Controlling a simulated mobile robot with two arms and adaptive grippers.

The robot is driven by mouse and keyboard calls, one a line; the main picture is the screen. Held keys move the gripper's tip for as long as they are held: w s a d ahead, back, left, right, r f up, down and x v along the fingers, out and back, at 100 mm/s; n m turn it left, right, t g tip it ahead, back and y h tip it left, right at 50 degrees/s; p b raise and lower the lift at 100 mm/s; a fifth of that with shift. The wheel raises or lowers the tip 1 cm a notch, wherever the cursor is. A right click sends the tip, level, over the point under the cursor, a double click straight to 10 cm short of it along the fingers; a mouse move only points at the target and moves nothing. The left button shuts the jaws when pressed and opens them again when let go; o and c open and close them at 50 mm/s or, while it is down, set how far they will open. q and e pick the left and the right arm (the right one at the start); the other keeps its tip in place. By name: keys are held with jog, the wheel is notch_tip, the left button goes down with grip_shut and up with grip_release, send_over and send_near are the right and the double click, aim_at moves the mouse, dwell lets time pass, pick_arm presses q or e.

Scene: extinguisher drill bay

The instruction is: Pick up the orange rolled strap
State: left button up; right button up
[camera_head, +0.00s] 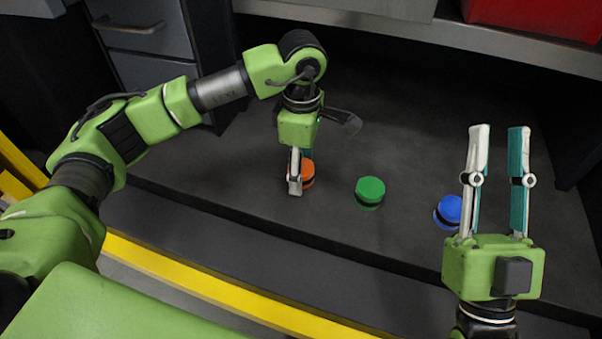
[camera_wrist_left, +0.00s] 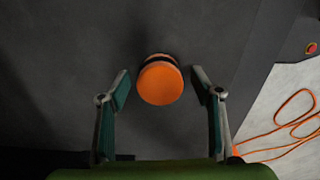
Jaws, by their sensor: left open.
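The orange rolled strap (camera_head: 308,173) stands on the dark grey surface, partly hidden behind my left gripper (camera_head: 298,172) in the head view. In the left wrist view the orange strap (camera_wrist_left: 160,83) shows a round orange top with a dark band. My left gripper (camera_wrist_left: 163,90) is open, its two fingers apart on either side of the strap with gaps between; I cannot tell their height over the surface. My right gripper (camera_head: 498,135) is open and empty at the right, pointing away, near the blue roll.
A green roll (camera_head: 370,190) and a blue roll (camera_head: 449,210) stand to the right of the orange one. A yellow edge strip (camera_head: 190,282) runs along the front. Grey drawers (camera_head: 150,40) stand at the back left. An orange cable (camera_wrist_left: 285,125) lies on pale floor.

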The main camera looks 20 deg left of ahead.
pick_arm(q)
jog(key=c, duration=1.4)
jog(key=shift+o, duration=0.2)
jog(key=shift+r, duration=0.2)
